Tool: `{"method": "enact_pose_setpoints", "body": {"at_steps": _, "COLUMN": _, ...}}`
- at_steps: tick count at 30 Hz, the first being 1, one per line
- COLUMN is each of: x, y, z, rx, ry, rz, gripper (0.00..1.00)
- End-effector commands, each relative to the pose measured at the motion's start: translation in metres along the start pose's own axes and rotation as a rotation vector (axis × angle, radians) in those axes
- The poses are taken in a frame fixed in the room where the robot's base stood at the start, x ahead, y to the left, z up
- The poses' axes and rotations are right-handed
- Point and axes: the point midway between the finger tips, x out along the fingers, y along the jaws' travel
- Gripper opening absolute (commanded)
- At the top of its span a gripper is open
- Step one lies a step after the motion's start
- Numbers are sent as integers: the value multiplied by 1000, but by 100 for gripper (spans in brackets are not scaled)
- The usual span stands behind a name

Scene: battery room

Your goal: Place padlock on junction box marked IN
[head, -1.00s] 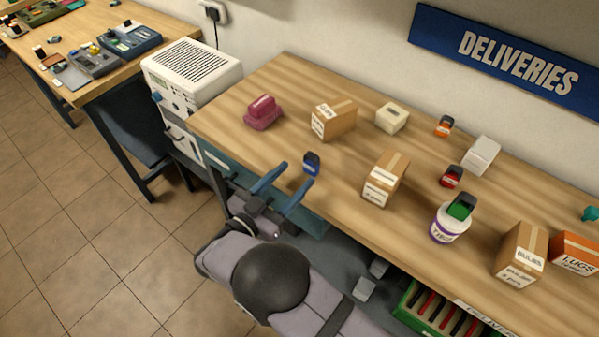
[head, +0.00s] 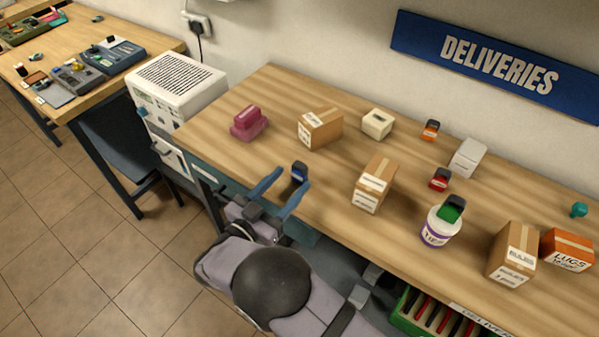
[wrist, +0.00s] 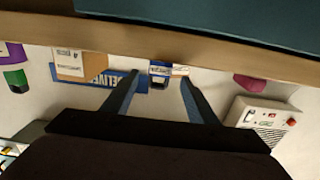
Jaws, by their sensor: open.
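A blue padlock (head: 299,175) with a dark top and a pale label stands near the front edge of the delivery bench. My gripper (head: 291,180) is open at that edge, its two blue fingers pointing toward the padlock. In the wrist view the padlock (wrist: 159,82) appears between the finger ends (wrist: 161,80), with no visible grip on it. Other padlock-like items are orange (head: 431,130), red (head: 440,180) and green (head: 453,208), the green one atop a white tub. A cream box (head: 377,123) and a light grey box (head: 467,158) stand farther back; I can read no IN mark on either.
Cartons (head: 321,128) (head: 374,184) (head: 514,254) and the white tub (head: 439,230) stand around the bench. A pink item (head: 249,123) is at left. Bare wood lies between the blue padlock and the back row. A white machine (head: 178,90) stands beside the bench.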

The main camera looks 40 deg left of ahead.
Motion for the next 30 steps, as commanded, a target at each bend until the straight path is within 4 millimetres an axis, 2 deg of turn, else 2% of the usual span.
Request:
{"method": "enact_pose_setpoints", "body": {"at_steps": 5, "x": 12, "y": 0, "z": -2, "rx": 0, "ry": 0, "rz": 1, "gripper": 53}}
{"method": "enact_pose_setpoints", "body": {"at_steps": 14, "x": 47, "y": 1, "z": -1, "rx": 0, "ry": 0, "rz": 1, "gripper": 53}}
{"method": "enact_pose_setpoints", "body": {"at_steps": 23, "x": 51, "y": 1, "z": 0, "rx": 0, "ry": 1, "rz": -1, "gripper": 53}}
{"method": "enact_pose_setpoints", "body": {"at_steps": 24, "x": 51, "y": 1, "z": 0, "rx": 0, "ry": 1, "rz": -1, "gripper": 51}}
{"method": "enact_pose_setpoints", "body": {"at_steps": 30, "x": 51, "y": 1, "z": 0, "rx": 0, "ry": 0, "rz": -1, "gripper": 6}}
